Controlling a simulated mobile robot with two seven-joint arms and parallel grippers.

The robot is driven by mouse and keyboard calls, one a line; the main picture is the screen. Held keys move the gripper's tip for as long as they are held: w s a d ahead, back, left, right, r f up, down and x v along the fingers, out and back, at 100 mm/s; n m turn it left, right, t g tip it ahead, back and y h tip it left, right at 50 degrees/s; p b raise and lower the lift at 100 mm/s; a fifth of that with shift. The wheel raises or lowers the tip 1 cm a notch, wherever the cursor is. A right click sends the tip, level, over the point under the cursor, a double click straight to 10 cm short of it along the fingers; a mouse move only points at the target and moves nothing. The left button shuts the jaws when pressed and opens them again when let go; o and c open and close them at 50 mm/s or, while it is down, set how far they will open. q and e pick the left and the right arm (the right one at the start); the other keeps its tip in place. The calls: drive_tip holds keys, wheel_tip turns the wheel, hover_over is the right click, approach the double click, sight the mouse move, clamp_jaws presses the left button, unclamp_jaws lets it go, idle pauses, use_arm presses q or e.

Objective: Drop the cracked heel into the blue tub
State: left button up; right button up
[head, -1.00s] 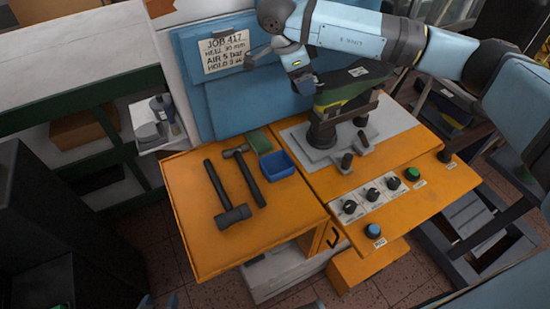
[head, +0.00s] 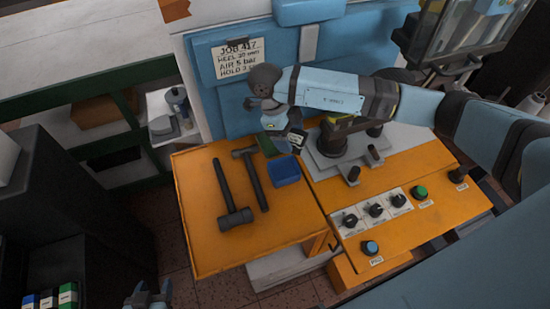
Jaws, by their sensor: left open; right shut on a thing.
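The blue tub (head: 287,172) is a small open box on the orange bench top. It looks empty. My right gripper (head: 283,132) reaches in from the right side, behind and above the tub. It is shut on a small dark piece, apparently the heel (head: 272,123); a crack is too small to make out. The piece is apart from the tub. My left gripper (head: 148,296) is open and empty at the bottom edge, far from the tub and in front of the bench.
Two dark hammers (head: 228,193) lie on the orange bench (head: 210,245). A press machine (head: 335,138) stands right of the tub behind a panel of knobs (head: 375,211). A job sign (head: 238,59) hangs behind.

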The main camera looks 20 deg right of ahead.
drive_tip(key=shift+s+f, duration=0.1)
drive_tip(key=shift+s, duration=0.05)
drive_tip(key=shift+a+f, duration=0.15)
drive_tip(key=shift+f, duration=0.2)
use_arm(q)
drive_tip(key=f+b, duration=0.3)
drive_tip(key=shift+s, duration=0.3)
use_arm(e)
wheel_tip(320, 180, down, 5)
drive_tip(key=shift+s+f, duration=0.1)
drive_tip(key=shift+f, duration=0.1)
drive_tip(key=o, duration=1)
